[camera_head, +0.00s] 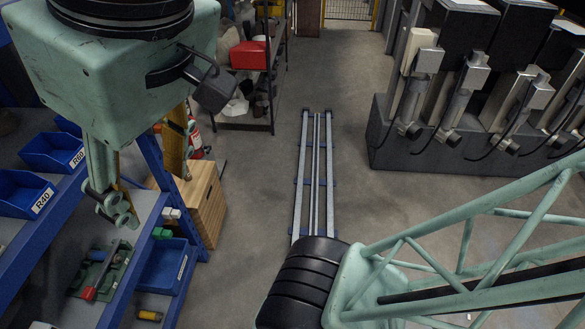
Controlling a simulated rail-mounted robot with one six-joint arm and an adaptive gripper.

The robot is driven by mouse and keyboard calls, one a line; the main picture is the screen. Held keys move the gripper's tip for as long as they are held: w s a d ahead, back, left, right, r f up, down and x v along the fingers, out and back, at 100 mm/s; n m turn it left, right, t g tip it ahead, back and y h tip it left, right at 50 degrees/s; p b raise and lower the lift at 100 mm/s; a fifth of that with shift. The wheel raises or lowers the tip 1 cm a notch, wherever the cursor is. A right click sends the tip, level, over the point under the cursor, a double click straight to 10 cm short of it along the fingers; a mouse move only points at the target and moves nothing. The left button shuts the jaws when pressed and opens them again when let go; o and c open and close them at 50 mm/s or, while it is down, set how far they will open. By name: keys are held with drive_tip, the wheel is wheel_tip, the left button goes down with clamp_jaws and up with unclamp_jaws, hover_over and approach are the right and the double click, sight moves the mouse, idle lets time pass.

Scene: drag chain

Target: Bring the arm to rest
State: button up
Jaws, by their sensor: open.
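My arm shows as a pale green lattice link (480,240) at the lower right and a large pale green housing (120,70) at the upper left. My gripper (115,208) hangs below that housing, in front of the blue shelving at the left. Its fingers point down and are small and partly overlapping in this view. It is open, and I see nothing held in it. Its height above the shelf is hard to judge from here.
Blue shelving (35,250) with bins (50,150) and tools stands close at the left. A wooden crate (205,205) is beside it. The floor rail (315,175) runs ahead with clear floor around it. Grey machines (440,140) stand at the right.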

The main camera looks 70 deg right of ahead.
wheel_tip(320, 180, down, 7)
drive_tip(key=b, duration=0.5)
drive_tip(key=shift+b, duration=0.4)
drive_tip(key=shift+o, duration=0.5)
drive_tip(key=shift+s+r, duration=0.1)
drive_tip(key=shift+s, duration=0.05)
